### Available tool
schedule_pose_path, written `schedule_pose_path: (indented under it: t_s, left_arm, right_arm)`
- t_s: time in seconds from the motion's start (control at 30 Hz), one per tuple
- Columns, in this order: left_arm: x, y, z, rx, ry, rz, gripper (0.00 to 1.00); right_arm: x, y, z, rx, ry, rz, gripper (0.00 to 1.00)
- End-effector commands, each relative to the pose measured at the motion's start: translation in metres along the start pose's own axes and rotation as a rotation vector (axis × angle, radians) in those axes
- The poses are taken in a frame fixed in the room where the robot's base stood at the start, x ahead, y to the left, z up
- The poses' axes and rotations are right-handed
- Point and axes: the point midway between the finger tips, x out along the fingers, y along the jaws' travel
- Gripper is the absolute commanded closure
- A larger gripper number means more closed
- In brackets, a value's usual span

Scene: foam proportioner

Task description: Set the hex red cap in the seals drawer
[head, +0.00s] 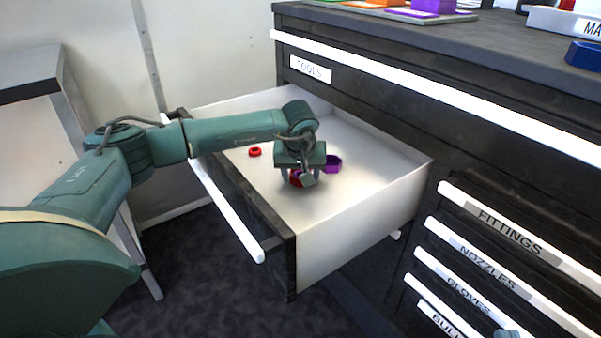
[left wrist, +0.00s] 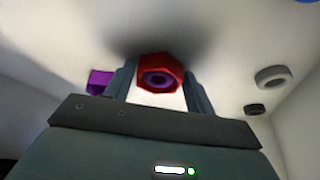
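The hex red cap (left wrist: 160,72), six-sided with a purple-looking hollow, sits between the two fingers of my left gripper (left wrist: 160,85) in the left wrist view, with both fingers against its sides. In the head view the left gripper (head: 303,178) points down inside the open drawer (head: 352,222), and the red cap (head: 296,179) shows partly behind a finger, low near the drawer floor. I cannot tell whether it touches the floor. The open drawer's label is not visible. A small part of my right gripper (head: 507,333) shows at the bottom edge; its fingers cannot be made out.
A red ring (head: 255,152) and a purple piece (head: 333,163) lie in the drawer. The left wrist view shows a grey ring (left wrist: 272,77) and a dark ring (left wrist: 255,110). Closed labelled drawers (head: 470,250) stand right. Drawer walls border the left gripper; floor around it is mostly clear.

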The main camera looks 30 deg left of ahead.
Motion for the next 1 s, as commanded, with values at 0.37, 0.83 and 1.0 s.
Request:
schedule_pose_path:
  t_s: [0.37,0.83,1.0]
  left_arm:
    - [-0.001,0.0,0.0,0.0,0.001,0.0,0.3]
    - [-0.074,0.001,-0.004,0.002,0.003,0.003,0.3]
    - [-0.104,0.0,-0.003,0.001,0.001,0.001,0.3]
  right_arm:
    - [0.0,0.0,0.0,0.0,-0.001,-0.001,1.0]
    - [0.001,0.003,-0.011,-0.073,-0.025,0.004,1.0]
    - [-0.003,0.005,-0.005,-0.1,-0.057,0.014,1.0]
